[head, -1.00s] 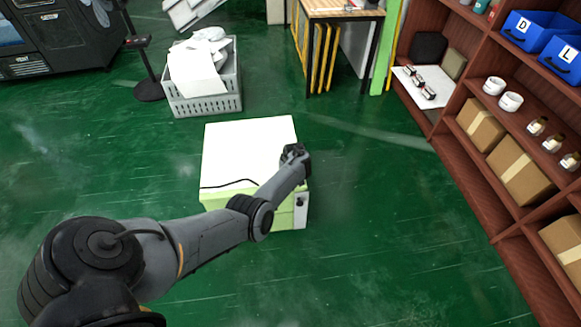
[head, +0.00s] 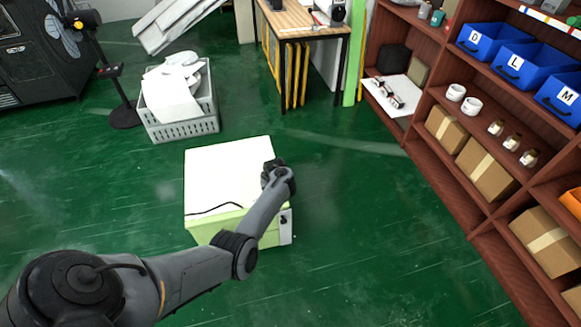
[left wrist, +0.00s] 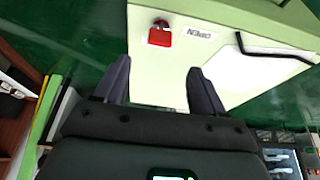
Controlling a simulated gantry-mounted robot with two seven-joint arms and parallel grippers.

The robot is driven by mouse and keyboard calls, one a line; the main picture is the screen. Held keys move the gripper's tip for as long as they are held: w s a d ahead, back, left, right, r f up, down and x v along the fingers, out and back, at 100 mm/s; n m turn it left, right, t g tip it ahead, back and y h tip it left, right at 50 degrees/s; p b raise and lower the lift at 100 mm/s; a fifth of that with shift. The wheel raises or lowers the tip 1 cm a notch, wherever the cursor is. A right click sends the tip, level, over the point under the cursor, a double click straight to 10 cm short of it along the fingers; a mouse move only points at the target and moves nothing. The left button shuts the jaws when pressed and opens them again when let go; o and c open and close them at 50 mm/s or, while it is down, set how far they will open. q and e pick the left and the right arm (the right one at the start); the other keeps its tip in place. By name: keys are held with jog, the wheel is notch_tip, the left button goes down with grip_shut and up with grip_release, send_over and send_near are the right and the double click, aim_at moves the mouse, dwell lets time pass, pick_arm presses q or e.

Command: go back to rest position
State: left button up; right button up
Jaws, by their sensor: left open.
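My left arm comes in from the lower left of the head view. Its gripper (head: 275,170) is at the right edge of a pale green box (head: 215,228) with a white top, which stands on the floor. In the left wrist view the gripper (left wrist: 158,80) has its two fingers spread apart with nothing between them. Past the fingers, the pale green box (left wrist: 180,60) shows a red padlock (left wrist: 160,36), the word OPEN and a black handle or cable. My right gripper is not in view.
A grey basket (head: 185,128) with white items stands behind the box. A wooden table (head: 300,22) is at the back. A brown shelf (head: 425,158) on the right holds blue bins (head: 485,42), cartons (head: 487,168) and small bottles. Green floor (head: 360,220) lies open between box and shelf.

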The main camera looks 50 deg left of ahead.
pick_arm(q)
jog(key=s+f+m+g+y+p, duration=0.1)
jog(key=s+f+m+p, duration=0.15)
jog(key=s, duration=0.75)
jog(key=s+f+m+g+y+p, duration=0.15)
jog(key=s+f, duration=0.25)
jog(key=s, duration=0.5)
jog(key=s+d+r+m+t+h+p, duration=0.1)
jog(key=d+r+m+h, duration=0.15)
jog(key=d+r, duration=0.45)
jog(key=s+d+r+m+t+h+p, duration=0.1)
jog(key=s+d+r+m+t, duration=0.15)
jog(key=d, duration=0.85)
jog(key=s+d+r+m+h+p, duration=0.1)
jog(key=d+r+m+p, duration=0.15)
jog(key=d+r, duration=0.45)
jog(key=d+r+m+t+h, duration=0.15)
jog(key=d+r+m, duration=0.25)
jog(key=d+r, duration=0.8)
notch_tip(320, 180, up, 38)
jog(key=f+p, duration=0.1)
jog(key=p, duration=3.6)
notch_tip(320, 180, down, 74)
jog(key=b, duration=7.5)
jog(key=shift+s+a+f+h, duration=0.15)
jog(key=shift+s+f+h, duration=0.05)
jog(key=shift+s+h, duration=0.2)
